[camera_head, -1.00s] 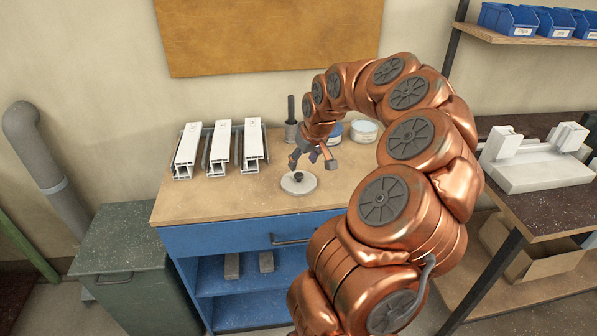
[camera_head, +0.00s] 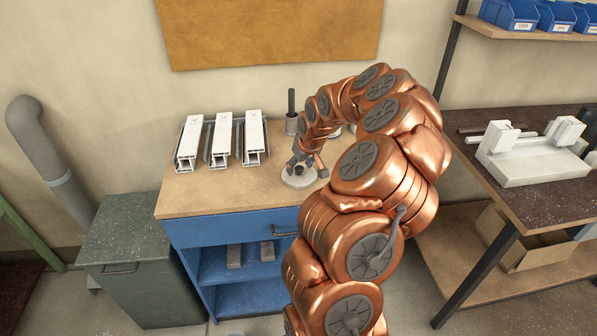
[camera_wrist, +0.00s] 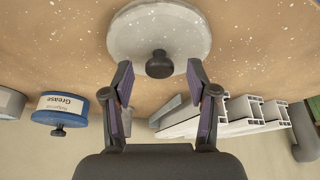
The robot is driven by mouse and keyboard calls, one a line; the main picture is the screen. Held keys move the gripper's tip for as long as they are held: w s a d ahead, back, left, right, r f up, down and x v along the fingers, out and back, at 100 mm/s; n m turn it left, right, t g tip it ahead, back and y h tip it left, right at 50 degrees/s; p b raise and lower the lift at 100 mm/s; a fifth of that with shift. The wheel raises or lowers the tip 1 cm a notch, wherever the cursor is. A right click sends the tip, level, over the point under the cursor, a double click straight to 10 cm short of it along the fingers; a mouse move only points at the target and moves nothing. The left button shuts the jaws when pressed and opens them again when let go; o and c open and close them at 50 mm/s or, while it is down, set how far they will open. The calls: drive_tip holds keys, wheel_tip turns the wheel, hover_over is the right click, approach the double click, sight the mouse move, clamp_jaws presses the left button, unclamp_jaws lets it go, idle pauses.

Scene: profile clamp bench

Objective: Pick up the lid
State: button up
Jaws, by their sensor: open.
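The lid (camera_head: 298,181) is a round, speckled grey disc with a dark knob. It lies flat on the wooden bench top, near the front edge. In the wrist view the lid (camera_wrist: 160,25) is at the top centre, and its dark knob (camera_wrist: 159,64) is just ahead of the fingertips. My gripper (camera_head: 307,168) is over the lid in the head view and partly covers it. In the wrist view my gripper (camera_wrist: 160,70) is open, with one finger on each side of the knob's line and nothing held.
Several white profiles (camera_head: 221,139) lie on the bench's left. A blue tin labelled Grease (camera_wrist: 60,108) stands beside the gripper in the wrist view. A dark upright rod (camera_head: 291,104) stands behind. A white clamp fixture (camera_head: 532,158) sits on the right table. Bench space left of the lid is clear.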

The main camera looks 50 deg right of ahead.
drive_tip(key=shift+w+f, duration=0.15)
drive_tip(key=shift+f, duration=0.1)
drive_tip(key=shift+c, duration=0.4)
clamp_jaws()
drive_tip(key=shift+r, duration=0.1)
